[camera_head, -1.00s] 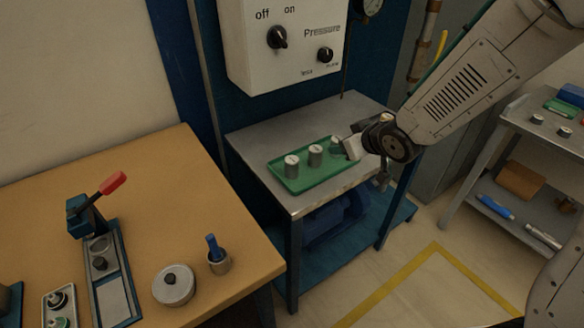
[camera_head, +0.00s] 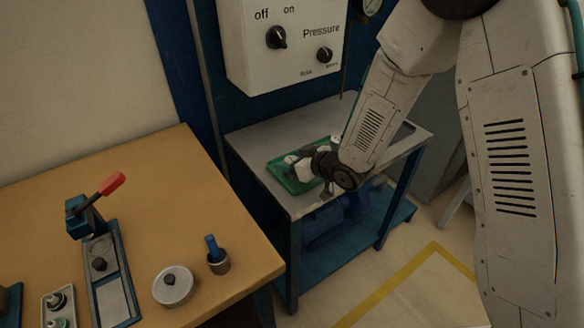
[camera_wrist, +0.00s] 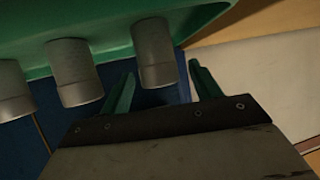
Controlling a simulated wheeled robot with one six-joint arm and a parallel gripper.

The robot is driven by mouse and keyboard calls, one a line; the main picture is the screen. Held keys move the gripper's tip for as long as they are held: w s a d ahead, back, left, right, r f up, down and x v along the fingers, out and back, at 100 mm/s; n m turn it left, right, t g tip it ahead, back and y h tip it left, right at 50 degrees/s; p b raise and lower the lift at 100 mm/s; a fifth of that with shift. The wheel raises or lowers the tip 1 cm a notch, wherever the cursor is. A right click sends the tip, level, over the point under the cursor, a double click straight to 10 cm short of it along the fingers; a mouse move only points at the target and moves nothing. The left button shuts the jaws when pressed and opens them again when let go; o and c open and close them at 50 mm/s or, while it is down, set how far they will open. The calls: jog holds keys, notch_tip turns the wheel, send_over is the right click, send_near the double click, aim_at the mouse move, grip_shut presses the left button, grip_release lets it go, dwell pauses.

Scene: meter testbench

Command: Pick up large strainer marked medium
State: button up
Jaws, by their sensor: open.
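Three grey metal cylinders, apparently the strainers, stand at the green tray (camera_head: 284,179) on the metal table. In the wrist view they are a left one (camera_wrist: 12,90), a middle one (camera_wrist: 74,72) and a right one (camera_wrist: 154,52). No marking is readable, so I cannot tell which is medium. My gripper (camera_wrist: 162,74) is open, its green fingers on either side of the right cylinder's near end. I cannot tell whether they touch it. In the head view my gripper (camera_head: 306,166) is low over the tray and hides most of the cylinders.
A white pressure panel (camera_head: 290,75) with knobs hangs behind the metal table (camera_head: 262,132). The wooden bench (camera_head: 150,185) at left holds a red-handled press (camera_head: 112,184), a round lidded pot (camera_head: 173,287) and a small cup with a blue tool (camera_head: 217,262).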

jog(key=shift+w+a+f, duration=0.15)
jog(key=shift+w+a, duration=0.05)
jog(key=c, duration=1.1)
